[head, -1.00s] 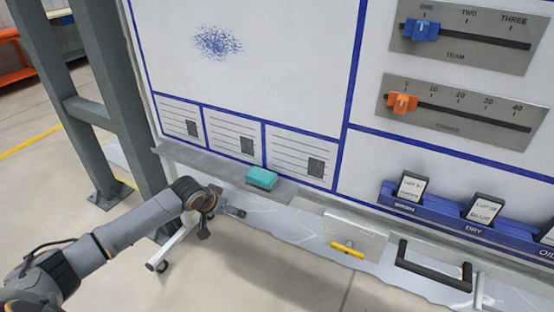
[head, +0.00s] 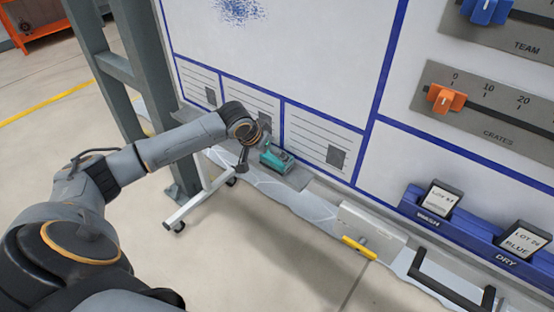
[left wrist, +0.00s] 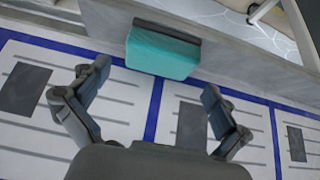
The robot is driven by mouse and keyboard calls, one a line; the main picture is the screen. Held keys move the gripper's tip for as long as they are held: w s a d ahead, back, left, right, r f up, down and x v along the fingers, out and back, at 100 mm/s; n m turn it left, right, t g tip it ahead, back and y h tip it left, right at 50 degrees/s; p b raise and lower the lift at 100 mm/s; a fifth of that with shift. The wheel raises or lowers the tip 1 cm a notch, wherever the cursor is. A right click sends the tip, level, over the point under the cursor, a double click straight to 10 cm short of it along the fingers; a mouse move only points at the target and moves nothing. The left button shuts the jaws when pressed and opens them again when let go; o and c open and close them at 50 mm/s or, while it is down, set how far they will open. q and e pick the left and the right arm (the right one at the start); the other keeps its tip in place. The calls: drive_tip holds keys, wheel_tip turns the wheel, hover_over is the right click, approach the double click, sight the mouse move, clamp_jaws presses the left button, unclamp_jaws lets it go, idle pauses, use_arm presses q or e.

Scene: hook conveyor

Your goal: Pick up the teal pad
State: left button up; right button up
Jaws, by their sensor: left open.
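The teal pad (head: 276,158) rests on the narrow grey ledge under the whiteboard. In the head view my left gripper (head: 262,156) is at the pad and partly covers it. In the left wrist view the teal pad (left wrist: 162,54) has a dark backing along one long edge. It lies ahead of the fingertips, roughly centred between them. My left gripper (left wrist: 155,82) is open with nothing between its fingers. Whether a finger touches the pad cannot be told. My right gripper does not show.
The whiteboard (head: 300,50) rises right behind the ledge (head: 300,178). To the right are a yellow handle (head: 360,248), a black handle (head: 450,290) and a blue rack (head: 470,235) with labelled cards. An orange slider (head: 446,99) sits above. A grey steel post (head: 142,80) stands at the left.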

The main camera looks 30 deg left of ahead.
use_arm(q)
drive_tip(key=shift+w+f, duration=0.35)
drive_tip(key=shift+f, duration=0.2)
drive_tip(key=x, duration=0.4)
drive_tip(key=shift+w, duration=0.1)
drive_tip(key=shift+c, duration=0.6)
drive_tip(key=c, duration=0.8)
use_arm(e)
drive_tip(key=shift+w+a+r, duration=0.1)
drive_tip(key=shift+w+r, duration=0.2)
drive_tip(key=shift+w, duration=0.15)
use_arm(q)
drive_tip(key=shift+r, duration=0.5)
drive_tip(key=s+d+r+b, duration=0.1)
drive_tip(key=s+d+r, duration=0.2)
drive_tip(key=s+r, duration=0.9)
drive_tip(key=shift+s+d, duration=0.3)
drive_tip(key=shift+s, duration=0.5)
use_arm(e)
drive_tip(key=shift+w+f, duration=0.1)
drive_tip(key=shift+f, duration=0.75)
